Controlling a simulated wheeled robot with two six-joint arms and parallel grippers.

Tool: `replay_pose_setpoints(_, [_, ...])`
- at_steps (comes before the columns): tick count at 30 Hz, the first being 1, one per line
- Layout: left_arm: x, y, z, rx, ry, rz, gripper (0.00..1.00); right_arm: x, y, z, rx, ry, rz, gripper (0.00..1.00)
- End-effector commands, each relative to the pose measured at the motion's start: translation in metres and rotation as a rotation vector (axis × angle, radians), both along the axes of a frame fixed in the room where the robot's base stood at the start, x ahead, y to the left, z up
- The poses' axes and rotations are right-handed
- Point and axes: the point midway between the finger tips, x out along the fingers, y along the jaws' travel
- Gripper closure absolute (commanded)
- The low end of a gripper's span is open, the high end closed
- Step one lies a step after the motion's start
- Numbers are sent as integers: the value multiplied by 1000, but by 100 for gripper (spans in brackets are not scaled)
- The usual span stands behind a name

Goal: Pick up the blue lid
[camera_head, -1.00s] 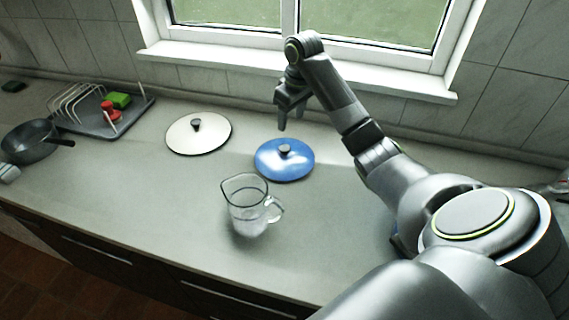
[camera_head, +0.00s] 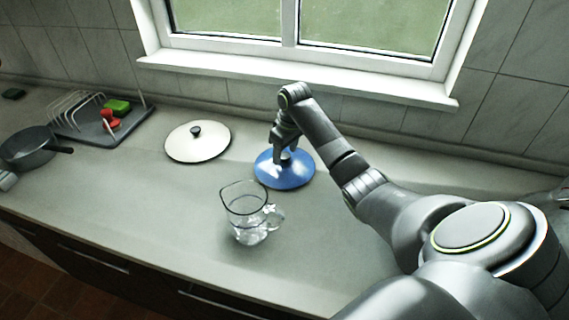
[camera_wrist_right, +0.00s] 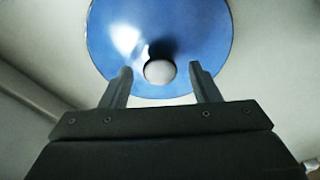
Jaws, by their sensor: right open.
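My right gripper (camera_head: 282,156) points down at the knob from above. In the right wrist view the blue lid (camera_wrist_right: 200,35) fills the upper middle, and its round knob (camera_wrist_right: 159,72) shows between the two fingertips of my open right gripper (camera_wrist_right: 162,75). The fingers stand apart on either side of the knob, and no contact shows. My left gripper is in neither view.
A cream lid (camera_head: 180,146) lies left of the blue lid. A clear glass jug (camera_head: 247,215) stands just in front of it. A dish rack on a tray (camera_head: 75,132) and a dark pan (camera_head: 28,150) are at the far left. The window sill (camera_head: 300,82) runs behind.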

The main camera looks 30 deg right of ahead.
Motion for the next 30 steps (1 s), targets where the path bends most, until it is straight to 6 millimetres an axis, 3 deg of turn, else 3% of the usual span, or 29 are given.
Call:
replay_pose_setpoints(9, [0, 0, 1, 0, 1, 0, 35, 1, 0, -7, -1, -1, 1, 44])
replay_pose_setpoints(20, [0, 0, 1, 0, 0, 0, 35, 1, 0, -6, 0, -3, 1, 88])
replay_pose_setpoints(26, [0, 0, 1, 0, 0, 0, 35, 2, 0, -5, -1, -3, 1, 88])
replay_pose_setpoints(30, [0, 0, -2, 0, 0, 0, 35, 3, 0, 6, -2, -7, 0, 88])
